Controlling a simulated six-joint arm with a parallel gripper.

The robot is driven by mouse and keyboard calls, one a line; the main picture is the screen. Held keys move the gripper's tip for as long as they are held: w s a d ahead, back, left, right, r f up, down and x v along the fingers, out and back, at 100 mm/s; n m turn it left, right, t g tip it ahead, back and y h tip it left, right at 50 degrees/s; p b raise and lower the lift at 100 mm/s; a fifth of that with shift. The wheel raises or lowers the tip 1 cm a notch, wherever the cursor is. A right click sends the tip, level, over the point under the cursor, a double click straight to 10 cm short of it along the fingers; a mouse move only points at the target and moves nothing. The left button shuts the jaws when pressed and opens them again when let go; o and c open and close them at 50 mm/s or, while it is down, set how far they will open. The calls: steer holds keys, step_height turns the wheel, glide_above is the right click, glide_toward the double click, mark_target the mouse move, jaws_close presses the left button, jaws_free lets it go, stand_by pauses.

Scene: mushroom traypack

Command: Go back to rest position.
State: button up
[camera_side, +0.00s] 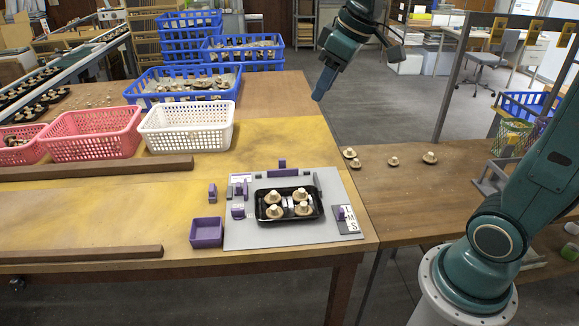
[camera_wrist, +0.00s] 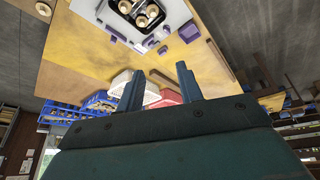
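My gripper (camera_side: 320,92) is raised high above the far right part of the table, well clear of it. In the wrist view my gripper (camera_wrist: 160,88) has its two fingers apart, with nothing held between them; the baskets show in the background behind the gap. A black tray (camera_side: 319,209) with several mushrooms (camera_side: 304,208) in it sits on a grey board (camera_side: 245,238) at the table's front right. The tray also shows upside down at the top of the wrist view (camera_wrist: 122,14).
Several loose mushrooms (camera_side: 393,161) lie on the right-hand table. A purple box (camera_side: 206,232) stands left of the board. White (camera_side: 187,127) and pink (camera_side: 92,134) baskets and stacked blue crates (camera_side: 190,38) stand further back and left. The air around my gripper is clear.

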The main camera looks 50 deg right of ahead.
steer(key=s+a+f+m, duration=0.1)
steer(key=s+f, duration=0.1)
steer(key=s, duration=0.7)
steer(key=s+a+f+m+t, duration=0.1)
steer(key=s+f+m, duration=0.1)
steer(key=s, duration=0.6)
steer(key=shift+s+a+f+h, duration=0.35)
steer(key=shift+s+a+h, duration=0.05)
